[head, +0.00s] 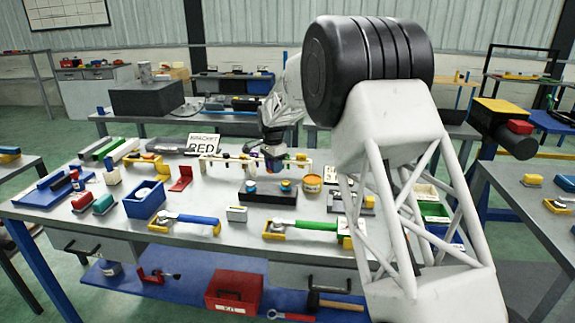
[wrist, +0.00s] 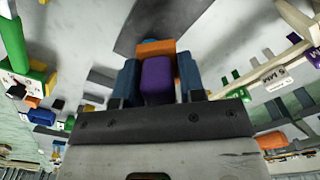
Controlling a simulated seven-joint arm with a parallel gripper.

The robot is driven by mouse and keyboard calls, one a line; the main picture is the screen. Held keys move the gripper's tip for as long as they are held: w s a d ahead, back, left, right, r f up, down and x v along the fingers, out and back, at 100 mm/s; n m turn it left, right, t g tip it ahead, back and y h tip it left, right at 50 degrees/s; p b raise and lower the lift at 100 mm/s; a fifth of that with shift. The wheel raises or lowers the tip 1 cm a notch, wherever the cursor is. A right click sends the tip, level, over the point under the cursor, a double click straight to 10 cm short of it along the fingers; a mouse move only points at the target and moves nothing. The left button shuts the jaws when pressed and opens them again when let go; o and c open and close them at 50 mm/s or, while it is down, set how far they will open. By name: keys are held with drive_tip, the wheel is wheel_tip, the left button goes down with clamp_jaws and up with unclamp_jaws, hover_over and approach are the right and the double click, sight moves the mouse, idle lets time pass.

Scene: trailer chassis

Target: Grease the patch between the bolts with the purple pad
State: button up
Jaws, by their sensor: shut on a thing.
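My gripper (wrist: 158,78) is shut on the purple pad (wrist: 157,83), which sits between its two dark blue fingers in the wrist view. An orange piece (wrist: 155,47) shows just beyond the purple part; I cannot tell whether it belongs to the pad. In the head view my gripper (head: 271,158) points down over the middle of the grey bench, close to a pale rail with coloured pieces. The patch and its bolts cannot be picked out clearly. Whether the pad touches anything is hidden.
The pale rail (head: 220,158) runs beside my gripper. In front are a black block with blue and yellow tops (head: 267,197), an orange-topped tin (head: 312,183) and a green-handled tool (head: 305,226). A "BRACKET RED" sign (head: 203,143) stands behind. My arm hides the bench's right part.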

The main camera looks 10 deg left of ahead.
sight(274, 190)
drive_tip(key=shift+a, duration=0.2)
drive_tip(key=shift+f, duration=0.15)
drive_tip(key=shift+f, duration=3.65)
drive_tip(key=shift+a+f, duration=0.15)
drive_tip(key=shift+a, duration=0.4)
drive_tip(key=shift+a+f, duration=0.15)
drive_tip(key=shift+a, duration=0.35)
drive_tip(key=shift+c, duration=0.3)
drive_tip(key=shift+a, duration=0.95)
drive_tip(key=shift+d, duration=2.05)
drive_tip(key=shift+r, duration=4.1)
